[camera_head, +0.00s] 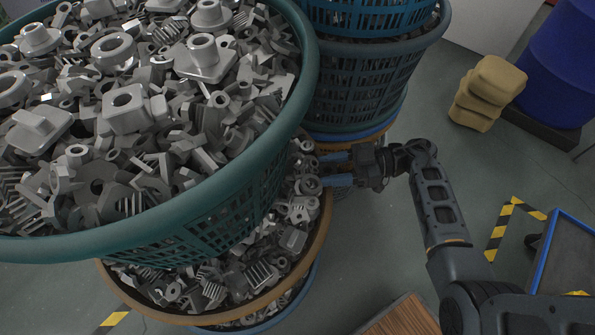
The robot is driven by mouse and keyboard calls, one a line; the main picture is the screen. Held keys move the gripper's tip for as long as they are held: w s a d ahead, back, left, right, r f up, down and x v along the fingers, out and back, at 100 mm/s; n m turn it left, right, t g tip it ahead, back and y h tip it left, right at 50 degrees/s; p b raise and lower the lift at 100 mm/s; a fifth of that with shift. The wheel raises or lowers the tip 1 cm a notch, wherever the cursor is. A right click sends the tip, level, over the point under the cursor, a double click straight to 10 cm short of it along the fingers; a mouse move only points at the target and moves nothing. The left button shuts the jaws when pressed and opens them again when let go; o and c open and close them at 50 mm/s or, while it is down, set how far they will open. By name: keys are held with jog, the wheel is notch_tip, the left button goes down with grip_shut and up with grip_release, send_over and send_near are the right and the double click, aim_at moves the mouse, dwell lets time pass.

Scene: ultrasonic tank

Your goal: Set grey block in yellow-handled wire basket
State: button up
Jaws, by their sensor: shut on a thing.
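My gripper (325,169) has blue fingertips and reaches in from the right, at the right rim of the lower orange-brown basket of grey metal parts. Its fingers are shut on a grey part between them, which is too small and too covered to make out its shape. I cannot tell from this view whether it is the grey block, or whether it touches the parts around it. I cannot make out a yellow-handled wire basket here.
A large teal basket (230,190) heaped with grey parts overhangs the orange-brown basket (300,268). Stacked blue baskets (350,75) stand behind my gripper. Yellow-tan sacks (487,88) and a blue drum (560,65) are at back right. A blue-edged tray (548,245) is at right. Grey floor lies between.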

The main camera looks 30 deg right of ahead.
aim_at(299, 182)
jog(key=x, duration=0.4)
jog(key=shift+r, duration=0.3)
jog(key=x, duration=0.3)
jog(key=shift+r, duration=0.2)
jog(key=shift+w+a+f, duration=0.1)
jog(key=shift+a+f, duration=0.1)
jog(key=shift+f, duration=0.5)
jog(key=shift+c, duration=0.6)
jog(key=shift+f, duration=0.1)
jog(key=shift+f, duration=0.15)
jog(key=o, duration=1.4)
jog(key=shift+c, duration=0.2)
